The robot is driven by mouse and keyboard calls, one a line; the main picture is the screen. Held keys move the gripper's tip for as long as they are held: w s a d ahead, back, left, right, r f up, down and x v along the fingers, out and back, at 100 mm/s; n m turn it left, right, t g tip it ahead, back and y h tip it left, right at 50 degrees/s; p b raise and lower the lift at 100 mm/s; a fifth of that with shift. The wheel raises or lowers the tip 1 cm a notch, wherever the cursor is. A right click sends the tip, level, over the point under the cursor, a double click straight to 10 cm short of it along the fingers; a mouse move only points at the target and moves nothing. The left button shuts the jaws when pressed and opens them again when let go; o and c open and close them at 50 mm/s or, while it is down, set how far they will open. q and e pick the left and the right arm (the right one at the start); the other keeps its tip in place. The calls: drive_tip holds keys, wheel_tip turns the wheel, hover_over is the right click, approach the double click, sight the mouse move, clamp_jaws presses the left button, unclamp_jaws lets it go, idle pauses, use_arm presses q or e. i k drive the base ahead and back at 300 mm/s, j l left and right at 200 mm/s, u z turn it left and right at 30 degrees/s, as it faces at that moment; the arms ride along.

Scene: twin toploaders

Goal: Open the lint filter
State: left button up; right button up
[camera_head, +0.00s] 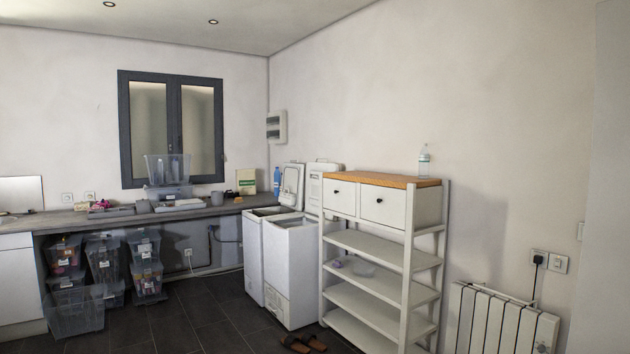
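Two white top-loading machines stand side by side in the corner, the nearer one (291,272) partly covering the farther one (252,262). The lids of the nearer machine (320,185) and the farther machine (291,184) appear raised, and their tops look open. A small panel (273,298) shows low on the front of the nearer machine. I cannot tell whether this is the lint filter cover or whether it is open. Neither of my grippers is in view.
A white shelf unit (372,308) with a wooden top stands right of the machines. Dark sandals (303,343) lie on the floor before it. A grey counter (130,217) with clear bins (103,262) below runs along the left wall. Dark floor (205,325) left of the machines is clear.

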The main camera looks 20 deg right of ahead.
sight(313, 190)
drive_tip(key=i+l+z, duration=0.1)
drive_tip(key=i, duration=2.7)
drive_tip(key=i+z, duration=0.1)
drive_tip(key=i, duration=2.7)
